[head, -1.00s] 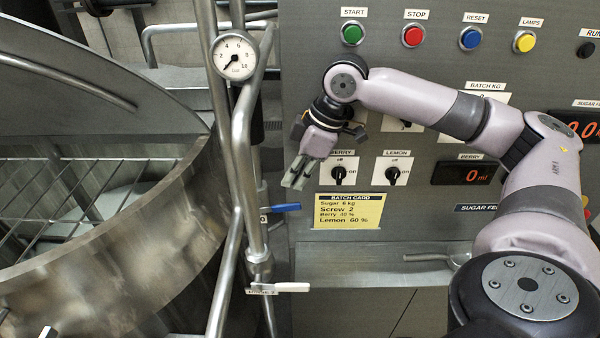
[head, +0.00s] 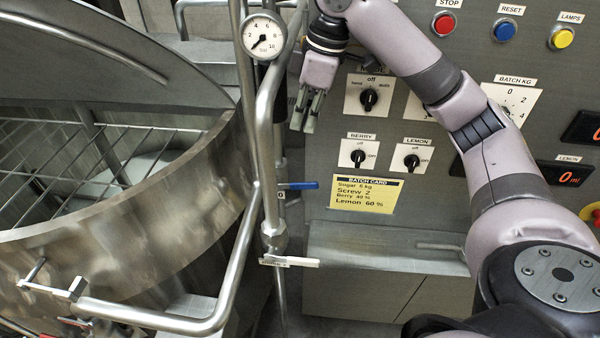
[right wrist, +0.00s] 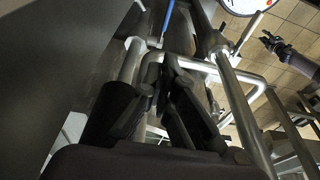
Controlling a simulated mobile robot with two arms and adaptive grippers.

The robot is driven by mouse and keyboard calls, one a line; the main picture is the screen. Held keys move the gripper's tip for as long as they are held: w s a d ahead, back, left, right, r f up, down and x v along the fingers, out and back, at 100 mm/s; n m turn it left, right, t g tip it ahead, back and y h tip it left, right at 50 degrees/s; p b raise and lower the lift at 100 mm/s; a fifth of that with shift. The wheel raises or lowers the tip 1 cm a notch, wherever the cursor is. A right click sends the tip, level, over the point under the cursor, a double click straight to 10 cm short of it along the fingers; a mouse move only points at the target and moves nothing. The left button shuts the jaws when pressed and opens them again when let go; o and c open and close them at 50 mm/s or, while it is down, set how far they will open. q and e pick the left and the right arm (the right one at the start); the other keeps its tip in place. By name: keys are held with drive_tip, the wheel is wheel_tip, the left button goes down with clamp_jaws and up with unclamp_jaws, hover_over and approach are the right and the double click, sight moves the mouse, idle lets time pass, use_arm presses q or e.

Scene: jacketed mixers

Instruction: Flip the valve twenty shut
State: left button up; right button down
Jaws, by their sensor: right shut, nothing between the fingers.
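No valve's number is readable, so I cannot tell which is valve twenty. In the head view, a blue-handled valve (head: 298,185) sits on the upright pipe, its handle pointing right. Below it, a white-handled valve (head: 291,262) with a small label also points right. Another pale-handled valve (head: 60,289) shows at lower left on a bent pipe. My right gripper (head: 306,112) is shut and empty, pointing down, above the blue handle and beside the upright pipe. Its dark fingers show in the right wrist view (right wrist: 168,100). A dark gripper, apparently my left (right wrist: 278,45), shows small there.
A large steel mixer (head: 130,220) with a grid and raised lid fills the left. A round gauge (head: 264,37) tops the upright pipe. The control panel (head: 440,150) with knobs and buttons stands behind my right arm. A steel ledge (head: 390,245) runs below it.

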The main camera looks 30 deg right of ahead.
drive_tip(key=p, duration=0.4)
hover_over(296, 182)
drive_tip(key=f, duration=1.2)
drive_tip(key=shift+s+d+f, duration=0.1)
drive_tip(key=shift+s+d, duration=0.1)
drive_tip(key=shift+d, duration=0.1)
drive_tip(key=shift+s+d+f, duration=0.1)
drive_tip(key=shift+f, duration=0.45)
